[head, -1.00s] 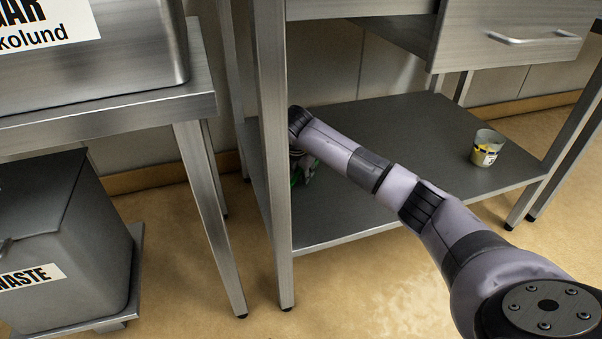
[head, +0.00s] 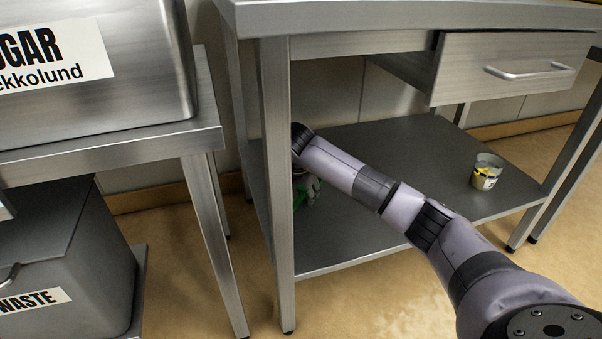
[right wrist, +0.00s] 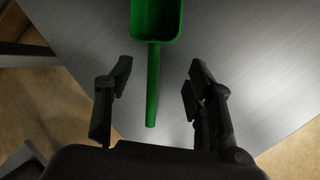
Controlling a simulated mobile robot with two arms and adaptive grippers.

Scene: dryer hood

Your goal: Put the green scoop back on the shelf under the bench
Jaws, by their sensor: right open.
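The green scoop (right wrist: 155,45) lies on the grey lower shelf (right wrist: 245,50) in the right wrist view, its handle pointing back between my fingers. My right gripper (right wrist: 157,88) is open, with one finger on each side of the handle and a gap on both sides. In the head view my right arm reaches in under the bench; the right gripper (head: 308,188) is partly hidden behind the arm, and a bit of the green scoop (head: 299,198) shows beside it over the shelf (head: 400,150). My left gripper is not in view.
A small tin with a yellow label (head: 487,172) stands on the right part of the shelf. A bench leg (head: 279,200) is just left of the gripper. A drawer (head: 510,65) hangs partly open above. The middle of the shelf is bare.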

